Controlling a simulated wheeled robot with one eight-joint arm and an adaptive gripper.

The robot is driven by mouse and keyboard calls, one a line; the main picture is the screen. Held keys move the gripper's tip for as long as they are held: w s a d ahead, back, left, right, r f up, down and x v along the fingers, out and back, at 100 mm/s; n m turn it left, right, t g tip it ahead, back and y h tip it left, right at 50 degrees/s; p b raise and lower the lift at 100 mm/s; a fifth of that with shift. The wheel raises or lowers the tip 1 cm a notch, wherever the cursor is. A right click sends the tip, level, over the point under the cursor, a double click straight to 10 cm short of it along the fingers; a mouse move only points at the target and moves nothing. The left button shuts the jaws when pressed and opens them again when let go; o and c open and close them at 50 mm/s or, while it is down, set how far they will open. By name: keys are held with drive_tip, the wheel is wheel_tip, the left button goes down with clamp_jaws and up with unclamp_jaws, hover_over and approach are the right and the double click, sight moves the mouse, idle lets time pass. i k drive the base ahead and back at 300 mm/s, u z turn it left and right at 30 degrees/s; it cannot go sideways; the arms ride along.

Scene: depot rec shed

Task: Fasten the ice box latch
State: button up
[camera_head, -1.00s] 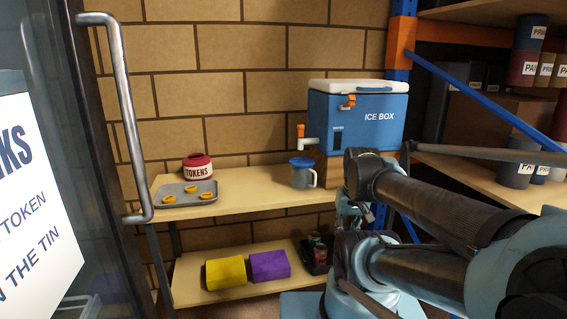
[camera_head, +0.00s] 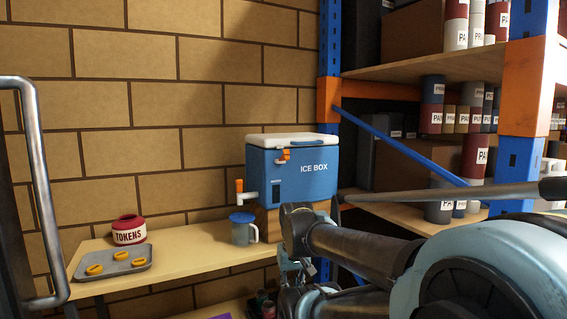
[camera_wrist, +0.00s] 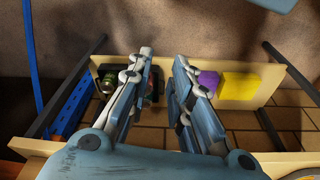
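The blue ice box (camera_head: 295,172) with a white lid (camera_head: 293,140) stands on a wooden block at the right end of the shelf table in the head view. Its orange latch (camera_head: 284,156) is on the front, just under the lid's edge; I cannot tell whether it is fastened. In the wrist view my gripper (camera_wrist: 162,70) has its two fingers spread apart with nothing between them. It points down toward the lower shelf. In the head view my arm is right of and below the ice box, apart from the latch, and the gripper is mostly hidden behind arm links.
A tokens tin (camera_head: 128,230) and a grey tray (camera_head: 97,274) with orange tokens are at left. A blue brace (camera_head: 400,149) and a rack of paint cans are right. A door handle (camera_head: 42,190) is far left.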

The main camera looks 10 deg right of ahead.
sight(285, 157)
drive_tip(key=u, duration=0.8)
drive_tip(key=k, duration=1.4)
drive_tip(key=z, duration=1.7)
drive_tip(key=i, duration=0.5)
drive_tip(key=z, duration=0.05)
